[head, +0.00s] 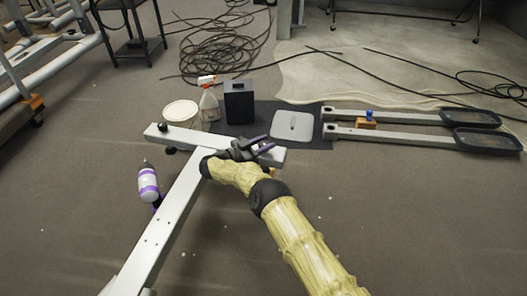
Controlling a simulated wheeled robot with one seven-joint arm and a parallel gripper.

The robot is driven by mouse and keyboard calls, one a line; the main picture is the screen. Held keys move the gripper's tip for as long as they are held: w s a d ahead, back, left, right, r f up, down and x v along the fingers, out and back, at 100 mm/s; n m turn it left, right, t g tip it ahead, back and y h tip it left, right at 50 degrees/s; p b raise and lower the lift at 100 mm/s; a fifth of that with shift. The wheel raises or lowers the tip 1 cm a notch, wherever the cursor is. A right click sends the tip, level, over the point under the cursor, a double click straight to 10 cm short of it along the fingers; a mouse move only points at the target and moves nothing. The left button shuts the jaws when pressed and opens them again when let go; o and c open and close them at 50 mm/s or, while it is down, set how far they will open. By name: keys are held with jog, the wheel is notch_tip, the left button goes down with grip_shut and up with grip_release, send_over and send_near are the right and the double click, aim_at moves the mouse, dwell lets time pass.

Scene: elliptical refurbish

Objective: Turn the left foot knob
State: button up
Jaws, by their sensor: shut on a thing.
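A pale grey T-shaped frame (180,205) lies on the floor, its crossbar running across the middle. A black foot knob (171,150) shows under the crossbar's left end, and a black round piece (163,127) sits on top there. My gripper (264,148) is at the crossbar's right end, reaching in from the lower right. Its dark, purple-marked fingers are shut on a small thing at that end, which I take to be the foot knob. The fingers mostly hide it. A bit of orange (273,171) shows just below the gripper.
Beyond the crossbar are a white bucket (181,112), a spray bottle (209,102), a black box (239,101) and a grey cover (296,125) on a dark mat. Pedal arms (400,135) lie right. Cables (225,45) lie behind.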

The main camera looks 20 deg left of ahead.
aim_at(264, 143)
jog(key=shift+m+g+h+b, duration=0.4)
jog(key=shift+h+b, duration=0.1)
jog(key=shift+b, duration=0.35)
jog(key=o, duration=1)
notch_tip(264, 143, up, 10)
jog(key=p, duration=0.7)
jog(key=shift+c, duration=0.3)
